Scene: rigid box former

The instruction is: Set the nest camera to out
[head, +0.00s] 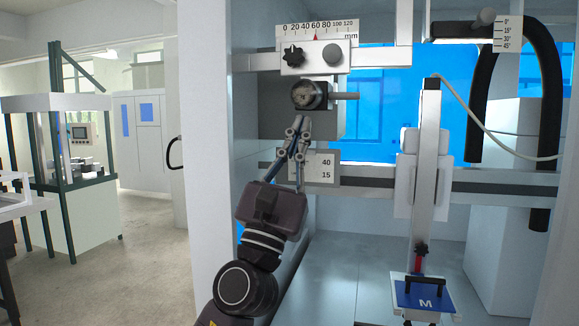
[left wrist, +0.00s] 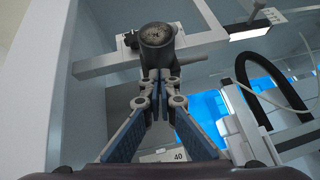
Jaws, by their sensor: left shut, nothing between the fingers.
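A dark round cylinder with a mottled grey face (head: 304,95) is mounted below a white scale plate (head: 317,29); a short rod sticks out to its right. It may be the nest camera, but no label on it is readable. It also shows in the left wrist view (left wrist: 157,35). My left gripper (head: 299,120) is shut and empty, its fingertips pointing up just below the cylinder. In the left wrist view my fingertips (left wrist: 160,76) overlap the cylinder's lower edge; I cannot tell whether they touch it. My right gripper is not in view.
A black star knob (head: 293,56) and a round grey knob (head: 333,55) sit above the cylinder. A plate marked 40 and 15 (head: 322,172) is on the lower rail. A vertical arm with a blue M pad (head: 425,298) and a black hose (head: 548,90) stand at right.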

